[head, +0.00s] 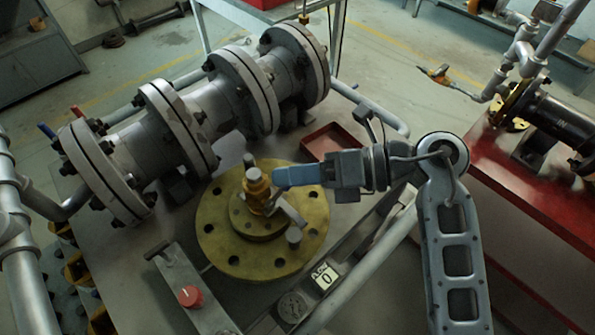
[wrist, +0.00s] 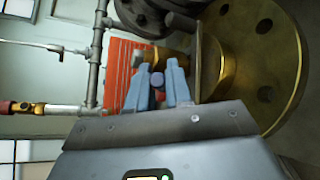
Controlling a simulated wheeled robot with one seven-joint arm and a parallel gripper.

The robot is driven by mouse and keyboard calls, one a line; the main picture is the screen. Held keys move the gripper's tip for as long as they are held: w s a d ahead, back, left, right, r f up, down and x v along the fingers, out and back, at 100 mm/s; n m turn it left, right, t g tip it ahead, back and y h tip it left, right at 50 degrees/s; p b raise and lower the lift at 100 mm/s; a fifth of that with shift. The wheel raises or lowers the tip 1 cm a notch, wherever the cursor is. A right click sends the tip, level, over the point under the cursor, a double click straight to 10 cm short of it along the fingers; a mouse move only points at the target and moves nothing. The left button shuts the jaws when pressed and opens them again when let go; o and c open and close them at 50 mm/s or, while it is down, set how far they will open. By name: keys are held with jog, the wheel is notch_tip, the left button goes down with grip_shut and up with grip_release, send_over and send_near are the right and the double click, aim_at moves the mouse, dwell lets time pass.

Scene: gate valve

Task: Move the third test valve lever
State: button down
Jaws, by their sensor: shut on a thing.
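The brass test valve (head: 256,187) stands upright on a round yellow flange (head: 217,240) with bolt holes. A short grey lever (head: 288,210) slants down to the right at its base; which lever is the third is not clear. My gripper (head: 278,178) comes from the right, its blue fingers at the valve's upper part. In the wrist view, my fingers (wrist: 156,66) stand slightly apart at a brass cylindrical part of the valve (wrist: 152,55), with a small round grey end (wrist: 157,79) between them. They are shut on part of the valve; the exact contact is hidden.
A large flanged grey pipe (head: 215,105) lies behind and left of the valve. A panel with a red knob (head: 190,296) and a gauge (head: 293,306) are in front. A red tray (head: 331,143) lies behind my gripper. A red bench (head: 520,215) stands at right.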

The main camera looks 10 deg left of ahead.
jog(key=shift+s+r+h, duration=0.1)
jog(key=shift+r+h, duration=0.15)
jog(key=shift+h, duration=0.05)
jog(key=shift+a+n, duration=0.1)
jog(key=shift+n, duration=0.2)
jog(key=c, duration=1.1)
grip_release()
jog(key=shift+c, duration=0.2)
jog(key=b+v, duration=0.1)
jog(key=v, duration=0.6)
jog(key=shift+d+r, duration=0.2)
jog(key=shift+d, duration=0.2)
jog(key=shift+c, duration=0.5)
